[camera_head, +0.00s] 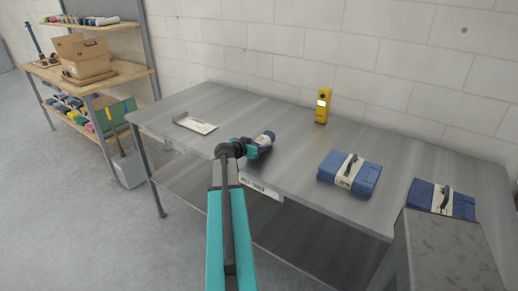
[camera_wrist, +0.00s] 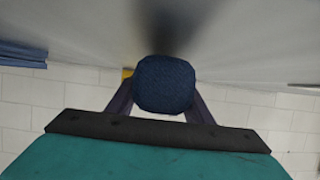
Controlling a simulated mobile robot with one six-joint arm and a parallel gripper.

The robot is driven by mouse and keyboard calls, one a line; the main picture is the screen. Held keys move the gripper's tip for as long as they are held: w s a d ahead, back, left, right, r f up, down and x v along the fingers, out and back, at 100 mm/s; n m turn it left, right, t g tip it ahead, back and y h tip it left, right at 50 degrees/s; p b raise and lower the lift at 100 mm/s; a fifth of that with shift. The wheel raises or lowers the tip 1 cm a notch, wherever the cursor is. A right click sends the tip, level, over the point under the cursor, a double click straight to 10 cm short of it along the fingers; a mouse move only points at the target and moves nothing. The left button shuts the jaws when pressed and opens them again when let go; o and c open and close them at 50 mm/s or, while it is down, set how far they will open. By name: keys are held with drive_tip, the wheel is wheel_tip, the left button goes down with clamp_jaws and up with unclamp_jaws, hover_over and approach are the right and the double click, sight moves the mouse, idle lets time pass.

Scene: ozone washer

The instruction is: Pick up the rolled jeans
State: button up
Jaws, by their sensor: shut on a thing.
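The rolled jeans (camera_head: 265,138) are a small dark blue roll with a pale part on it, at the front middle of the grey table. My gripper (camera_head: 255,144) is at the roll, with its fingers on both sides of it. In the wrist view the round denim end of the rolled jeans (camera_wrist: 164,84) fills the space between the two dark fingers (camera_wrist: 160,100). The gripper is shut on the roll. I cannot tell whether the roll touches the table or is just above it.
The grey table (camera_head: 290,160) carries a white tray-like piece (camera_head: 195,124) at left, a yellow device (camera_head: 323,106) by the wall, and two blue bundles (camera_head: 349,173) (camera_head: 441,199) with dark handles at right. A grey block (camera_head: 448,255) stands front right. Shelves (camera_head: 125,75) stand far left.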

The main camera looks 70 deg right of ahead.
wheel_tip(320, 180, up, 2)
drive_tip(key=shift+r+b, duration=0.1)
drive_tip(key=shift+b, duration=0.35)
drive_tip(key=s+a+b, duration=0.1)
drive_tip(key=s+a, duration=0.1)
drive_tip(key=s, duration=0.1)
drive_tip(key=s+a+r+b, duration=0.1)
drive_tip(key=s+a, duration=0.2)
drive_tip(key=s, duration=0.1)
drive_tip(key=s+a+b, duration=0.1)
drive_tip(key=s+a, duration=0.2)
drive_tip(key=shift+s+a+r+b, duration=0.15)
drive_tip(key=shift+s+a+b, duration=0.1)
drive_tip(key=shift+b, duration=0.1)
drive_tip(key=shift+s+b, duration=0.1)
drive_tip(key=shift+b, duration=0.65)
drive_tip(key=b, duration=0.4)
drive_tip(key=shift+s, duration=0.3)
drive_tip(key=s+a+b, duration=0.1)
drive_tip(key=b, duration=0.5)
drive_tip(key=shift+s+a+r+b, duration=0.1)
drive_tip(key=shift+a+r+b, duration=0.15)
drive_tip(key=shift+b, duration=0.45)
